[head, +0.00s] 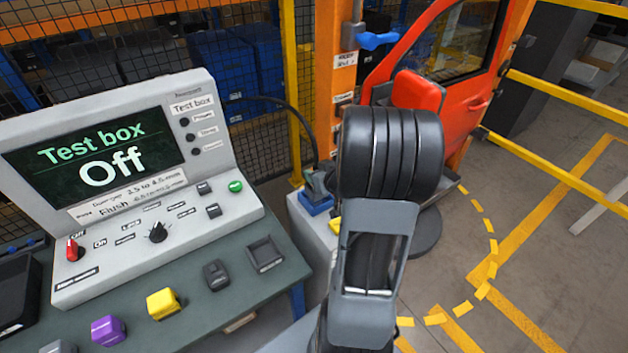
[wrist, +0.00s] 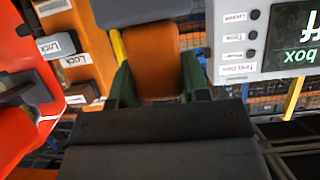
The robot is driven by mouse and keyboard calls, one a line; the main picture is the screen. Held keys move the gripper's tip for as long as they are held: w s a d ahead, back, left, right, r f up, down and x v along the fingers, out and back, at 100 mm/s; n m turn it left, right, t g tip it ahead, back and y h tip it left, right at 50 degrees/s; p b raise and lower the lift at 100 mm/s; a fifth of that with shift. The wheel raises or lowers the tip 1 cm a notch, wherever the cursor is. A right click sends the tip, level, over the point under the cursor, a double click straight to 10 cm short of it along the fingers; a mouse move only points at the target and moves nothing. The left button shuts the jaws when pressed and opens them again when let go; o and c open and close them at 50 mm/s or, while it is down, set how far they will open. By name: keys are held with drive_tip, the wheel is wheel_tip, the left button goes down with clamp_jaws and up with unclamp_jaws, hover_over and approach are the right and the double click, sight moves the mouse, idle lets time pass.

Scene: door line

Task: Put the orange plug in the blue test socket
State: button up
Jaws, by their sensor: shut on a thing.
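The orange plug (wrist: 165,45) shows in the wrist view as an orange block. My gripper (wrist: 158,70) is shut on it, with a dark green finger on each side. Part of the plug is hidden by grey and dark parts at top and bottom. In the head view my arm hides the gripper and the plug. A small blue fitting (head: 316,208), possibly the blue test socket, sits on a pale stand left of my arm. A grey-blue connector with a black cable stands in or on it; I cannot tell which.
The test box (head: 240,160) reads "Off" and stands on a bench (head: 262,292) with purple, yellow and dark blocks. A red door (head: 478,105) and an orange post (head: 334,85) with a blue handle (head: 377,41) stand behind my arm. Yellow rails (head: 560,92) are at right.

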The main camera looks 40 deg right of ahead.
drive_tip(key=w+f, duration=0.1)
drive_tip(key=w+d+f, duration=0.1)
drive_tip(key=f, duration=0.1)
drive_tip(key=shift+w+d+f, duration=0.1)
drive_tip(key=shift+w+d, duration=0.1)
drive_tip(key=f, duration=0.2)
drive_tip(key=shift+w+d+f, duration=0.15)
drive_tip(key=shift+w+f, duration=0.05)
drive_tip(key=shift+f, duration=0.55)
drive_tip(key=shift+f, duration=0.15)
drive_tip(key=shift+f, duration=0.15)
drive_tip(key=o, duration=1.1)
